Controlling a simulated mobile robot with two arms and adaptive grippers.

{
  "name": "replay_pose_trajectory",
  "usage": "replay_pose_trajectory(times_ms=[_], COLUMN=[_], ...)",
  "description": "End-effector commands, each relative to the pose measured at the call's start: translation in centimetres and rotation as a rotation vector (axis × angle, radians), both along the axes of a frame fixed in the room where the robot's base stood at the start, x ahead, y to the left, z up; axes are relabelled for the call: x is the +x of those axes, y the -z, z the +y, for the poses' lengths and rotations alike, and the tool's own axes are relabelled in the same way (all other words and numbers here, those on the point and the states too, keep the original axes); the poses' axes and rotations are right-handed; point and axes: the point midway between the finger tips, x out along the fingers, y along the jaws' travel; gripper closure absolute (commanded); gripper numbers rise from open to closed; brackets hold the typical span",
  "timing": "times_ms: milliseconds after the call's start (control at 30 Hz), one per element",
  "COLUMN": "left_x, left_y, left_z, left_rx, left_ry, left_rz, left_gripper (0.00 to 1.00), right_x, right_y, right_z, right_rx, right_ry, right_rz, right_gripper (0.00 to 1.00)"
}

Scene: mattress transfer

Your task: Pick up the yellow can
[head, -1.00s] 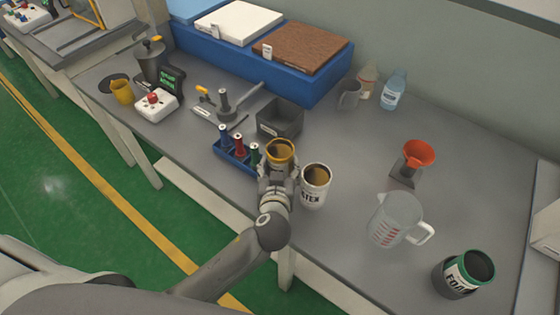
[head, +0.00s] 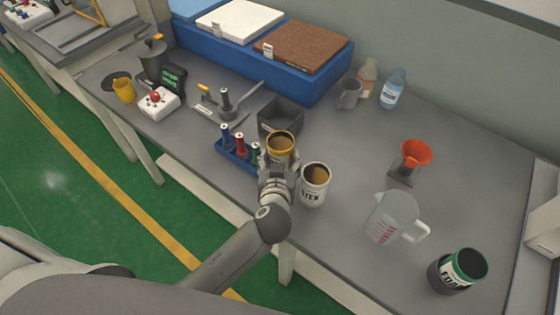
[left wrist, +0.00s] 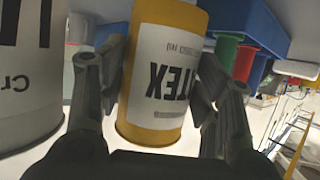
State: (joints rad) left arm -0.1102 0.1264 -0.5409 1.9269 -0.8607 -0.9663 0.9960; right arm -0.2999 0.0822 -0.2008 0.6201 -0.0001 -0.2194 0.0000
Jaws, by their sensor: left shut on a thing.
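The yellow can (head: 281,144) stands near the front edge of the grey table in the head view. It has a yellow rim and an open top. In the left wrist view the yellow can (left wrist: 165,75) shows a white label and yellow bands, between the two fingers. My left gripper (head: 278,172) is shut on it from the front side, and the gripper also shows in the left wrist view (left wrist: 160,95). The can's lower part is hidden by the gripper in the head view. My right gripper is not in view.
A white can (head: 314,186) stands close on the right. A blue rack (head: 232,153) with several coloured cylinders is close on the left. A dark grey bin (head: 281,118) is behind. A measuring jug (head: 391,217) and a green-rimmed can (head: 457,271) stand further right.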

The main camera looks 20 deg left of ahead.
Motion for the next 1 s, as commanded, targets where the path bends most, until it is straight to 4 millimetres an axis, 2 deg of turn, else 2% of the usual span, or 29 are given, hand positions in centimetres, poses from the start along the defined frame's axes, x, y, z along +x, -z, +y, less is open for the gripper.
replay_pose_trajectory(times_ms=[33,700,1000], left_x=[-0.1,-4.8,-7.7], left_y=[-1.0,-6.8,-7.7], left_z=[0.0,1.4,2.2], left_rx=[-0.002,-0.001,-0.001], left_ry=[0.000,-0.001,0.000], left_rz=[-0.004,-0.002,-0.001], left_gripper=[0.77,0.77,0.77], right_x=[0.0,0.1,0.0], right_y=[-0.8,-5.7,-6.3], right_z=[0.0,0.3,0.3], right_rx=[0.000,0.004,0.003], right_ry=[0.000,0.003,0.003], right_rz=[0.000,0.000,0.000], right_gripper=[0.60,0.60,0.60])
